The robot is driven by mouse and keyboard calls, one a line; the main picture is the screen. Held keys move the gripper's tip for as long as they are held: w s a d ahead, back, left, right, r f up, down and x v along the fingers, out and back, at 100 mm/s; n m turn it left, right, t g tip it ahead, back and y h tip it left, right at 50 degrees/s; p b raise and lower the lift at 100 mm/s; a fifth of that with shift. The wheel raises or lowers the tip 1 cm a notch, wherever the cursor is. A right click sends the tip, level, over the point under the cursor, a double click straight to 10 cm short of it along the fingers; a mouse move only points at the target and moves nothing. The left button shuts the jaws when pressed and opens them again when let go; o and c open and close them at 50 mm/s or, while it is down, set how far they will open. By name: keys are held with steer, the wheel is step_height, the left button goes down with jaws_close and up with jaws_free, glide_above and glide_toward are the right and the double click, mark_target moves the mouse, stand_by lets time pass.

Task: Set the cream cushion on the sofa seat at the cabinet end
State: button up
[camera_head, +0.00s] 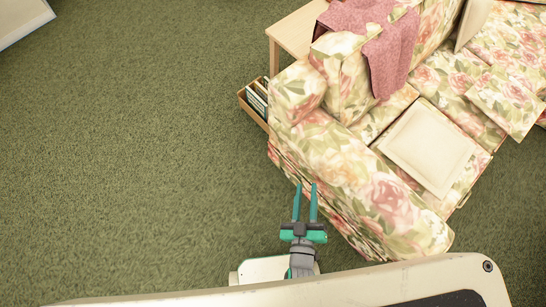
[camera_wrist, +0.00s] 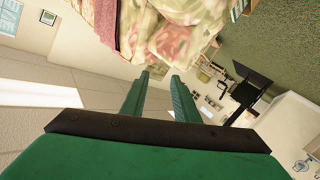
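A cream cushion (camera_head: 428,147) lies flat on the seat of the floral sofa (camera_head: 385,210), just inside the near armrest. Another cream cushion (camera_head: 471,22) leans upright against the sofa back at the top right, cut off by the picture edge. My gripper (camera_head: 306,186) is open and empty, beside the outer face of the near armrest and over or near the green carpet. In the wrist view my two teal fingers (camera_wrist: 159,82) stand apart with nothing between them, and the floral sofa (camera_wrist: 175,30) shows beyond them. I cannot tell which seat end is the cabinet end.
A pink throw (camera_head: 391,55) hangs over the sofa back. A light wooden cabinet or table (camera_head: 296,31) stands behind the sofa, with a box of books or records (camera_head: 256,99) beside it. A white object (camera_head: 22,18) is at the top left. The green carpet at left is clear.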

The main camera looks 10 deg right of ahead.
steer(key=s+a+r+m+y, duration=0.1)
steer(key=s+a+r+y, duration=0.1)
steer(key=s+a+r, duration=0.2)
steer(key=s+a+r+m+y, duration=0.1)
steer(key=s+a+r, duration=0.3)
steer(key=a, duration=0.5)
step_height(320, 180, up, 2)
steer(key=shift+g+y, duration=0.3)
steer(key=shift+y, duration=0.3)
steer(key=shift+a, duration=0.1)
